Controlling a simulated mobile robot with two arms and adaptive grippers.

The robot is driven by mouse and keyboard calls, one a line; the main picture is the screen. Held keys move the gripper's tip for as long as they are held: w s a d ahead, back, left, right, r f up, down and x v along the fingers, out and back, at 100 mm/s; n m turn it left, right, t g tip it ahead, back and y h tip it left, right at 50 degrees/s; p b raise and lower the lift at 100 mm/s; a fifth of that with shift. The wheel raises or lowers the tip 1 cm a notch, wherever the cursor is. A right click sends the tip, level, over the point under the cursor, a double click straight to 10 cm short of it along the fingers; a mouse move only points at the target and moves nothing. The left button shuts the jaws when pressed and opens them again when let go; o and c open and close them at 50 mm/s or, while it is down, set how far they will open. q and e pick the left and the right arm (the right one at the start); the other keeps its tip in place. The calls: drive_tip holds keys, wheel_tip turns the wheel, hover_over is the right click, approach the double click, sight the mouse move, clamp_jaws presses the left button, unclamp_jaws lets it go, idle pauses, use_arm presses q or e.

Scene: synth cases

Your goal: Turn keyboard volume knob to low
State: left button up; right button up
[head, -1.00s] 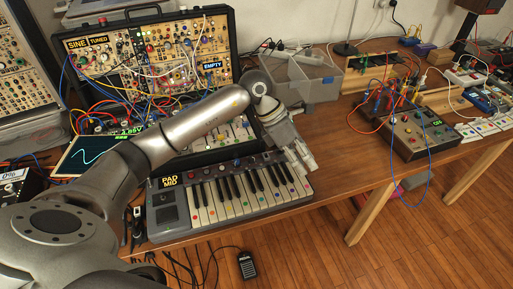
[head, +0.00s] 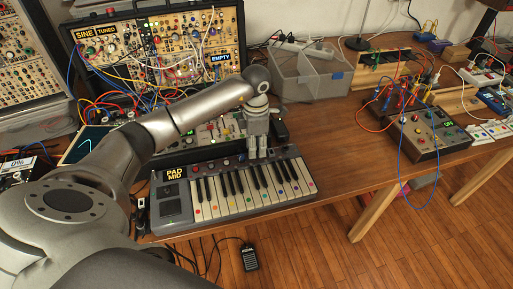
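The keyboard (head: 170,207) lies on the wooden table near its front edge. Labels on its top left read "PAD" and "MID". A row of small knobs (head: 209,166) runs along its back panel; I cannot tell which is the volume knob or how it is set. My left gripper (head: 258,155) points down over the right part of that back panel, with its fingertips at or just above the panel behind the keys. It hides part of the panel. Whether its fingers hold anything is too small to tell. My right gripper is not in view.
A synth case (head: 158,50) with many patch cables stands behind the keyboard. A clear plastic bin (head: 305,77) is at the back middle. A grey box with knobs (head: 425,135) and cables sits to the right. The table between is clear. A pedal (head: 249,258) lies on the floor.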

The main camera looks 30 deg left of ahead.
use_arm(q)
drive_tip(key=shift+f, duration=0.85)
drive_tip(key=shift+c, duration=0.4)
clamp_jaws()
drive_tip(key=shift+n, duration=0.3)
